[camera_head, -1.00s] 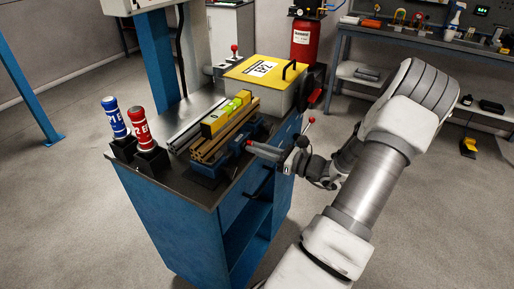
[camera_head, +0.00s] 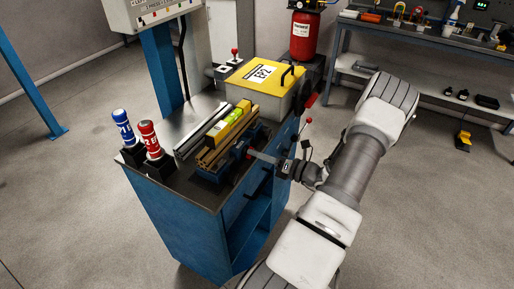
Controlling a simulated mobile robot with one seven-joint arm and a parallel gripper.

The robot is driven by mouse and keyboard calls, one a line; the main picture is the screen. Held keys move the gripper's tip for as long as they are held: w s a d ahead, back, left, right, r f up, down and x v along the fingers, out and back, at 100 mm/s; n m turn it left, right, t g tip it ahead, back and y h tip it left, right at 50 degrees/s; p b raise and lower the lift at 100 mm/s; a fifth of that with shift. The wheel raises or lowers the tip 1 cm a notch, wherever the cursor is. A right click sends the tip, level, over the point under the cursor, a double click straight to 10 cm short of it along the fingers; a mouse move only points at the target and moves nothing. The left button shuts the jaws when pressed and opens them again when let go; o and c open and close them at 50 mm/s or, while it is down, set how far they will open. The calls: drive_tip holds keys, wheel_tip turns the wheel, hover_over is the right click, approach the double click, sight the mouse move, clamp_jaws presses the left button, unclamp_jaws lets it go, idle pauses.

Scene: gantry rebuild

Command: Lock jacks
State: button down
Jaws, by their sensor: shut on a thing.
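A blue-topped handle (camera_head: 122,126) and a red-topped handle (camera_head: 150,140) stand upright in dark holders at the bench's left front corner. They are marked with figures, too small to read surely; which parts are jacks I cannot tell. My gripper (camera_head: 277,165) is at the bench's right edge, beside a blue vise (camera_head: 240,150). It is shut on a thin bar (camera_head: 262,157) with a reddish end that points at the vise. Whether the bar touches the vise is unclear. My fingers are small and partly hidden.
The blue bench (camera_head: 185,215) also carries a yellow level (camera_head: 229,123) on wooden bars, a metal rail and a yellow-lidded box (camera_head: 262,72). A red cylinder (camera_head: 304,38) stands behind. A tool table (camera_head: 425,42) is at the back right.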

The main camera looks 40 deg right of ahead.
drive_tip(key=m+p, duration=0.3)
drive_tip(key=m, duration=0.5)
drive_tip(key=shift+f+m+p, duration=0.15)
drive_tip(key=shift+m+p, duration=0.2)
drive_tip(key=shift+m, duration=0.05)
idle(0.4)
drive_tip(key=c, duration=0.9)
unclamp_jaws()
drive_tip(key=shift+s+d, duration=0.1)
drive_tip(key=b+v, duration=0.2)
drive_tip(key=v, duration=1.5)
drive_tip(key=shift+s, duration=0.15)
